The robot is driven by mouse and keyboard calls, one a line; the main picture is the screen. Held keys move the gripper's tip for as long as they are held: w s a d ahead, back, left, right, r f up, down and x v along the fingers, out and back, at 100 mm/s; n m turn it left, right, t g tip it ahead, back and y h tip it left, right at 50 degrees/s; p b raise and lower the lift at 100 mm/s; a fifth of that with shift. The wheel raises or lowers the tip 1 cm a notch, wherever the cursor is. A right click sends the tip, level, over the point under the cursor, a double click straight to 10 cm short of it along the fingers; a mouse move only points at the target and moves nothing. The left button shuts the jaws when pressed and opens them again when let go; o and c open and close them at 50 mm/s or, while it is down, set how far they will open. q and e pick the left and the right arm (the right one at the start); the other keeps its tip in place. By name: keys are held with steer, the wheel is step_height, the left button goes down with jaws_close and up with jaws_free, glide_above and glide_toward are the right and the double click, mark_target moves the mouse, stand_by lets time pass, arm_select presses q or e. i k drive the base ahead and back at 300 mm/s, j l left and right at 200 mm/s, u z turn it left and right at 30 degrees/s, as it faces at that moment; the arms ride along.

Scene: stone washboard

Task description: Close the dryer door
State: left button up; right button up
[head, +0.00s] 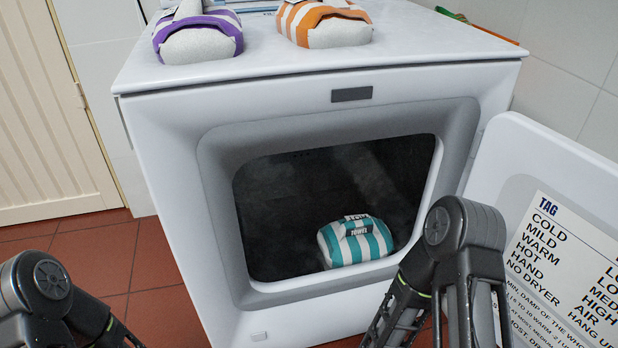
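The white dryer (160,200) stands in the middle of the head view, with a grey-framed opening and a dark drum (285,200). Its door (535,150) is swung wide open to the right, and a white tag sheet with washing words is on its inner face. A teal-and-white striped towel (350,240) lies inside the drum near the front lip. My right arm is at the lower right, in front of the dryer's lower right corner and overlapping the door in the picture. My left arm is at the lower left. I see dark arm links, but no fingertips of either gripper.
A purple-and-white towel (198,35) and an orange-and-white towel (322,22) lie on the dryer top. A pale slatted door (45,120) is at the left. Red floor tiles (155,275) are clear left of the dryer. A tiled wall (575,75) is behind the open door.

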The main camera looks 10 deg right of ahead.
mark_target(556, 197)
steer(key=k+l+z, duration=0.1)
steer(key=z, duration=0.25)
steer(key=l+z, duration=0.25)
steer(key=z, duration=0.15)
steer(key=k+l+z, duration=0.1)
steer(key=z, duration=0.25)
steer(key=l+z, duration=0.45)
steer(key=l+u, duration=0.5)
steer(key=l, duration=0.35)
